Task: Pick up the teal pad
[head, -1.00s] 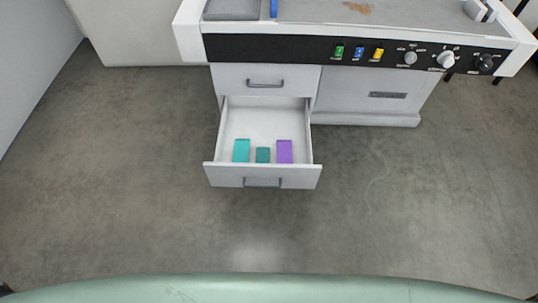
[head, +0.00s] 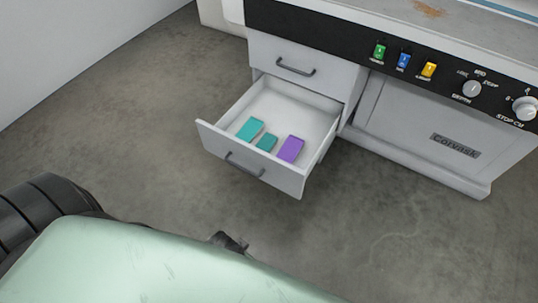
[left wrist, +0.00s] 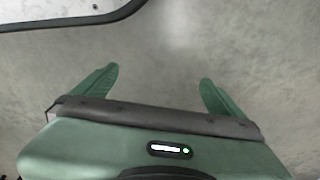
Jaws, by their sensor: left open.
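A bright teal pad (head: 249,130) lies flat in the open lower drawer (head: 238,157), at the left of a row. A smaller, darker teal pad (head: 267,143) lies beside it. A purple pad (head: 290,149) is on the right of the row. My left gripper (left wrist: 158,76) shows in the left wrist view with its two green fingers wide apart and nothing between them. Bare grey floor shows beyond the fingers, and no pad shows in that view. My right gripper is not in view.
The closed upper drawer (head: 296,66) is above the open one. A black control panel (head: 340,42) with coloured switches and knobs runs along the machine. A pale, dark-edged surface (left wrist: 50,12) crosses the wrist view's top left. The floor (head: 160,110) left of the drawer is clear.

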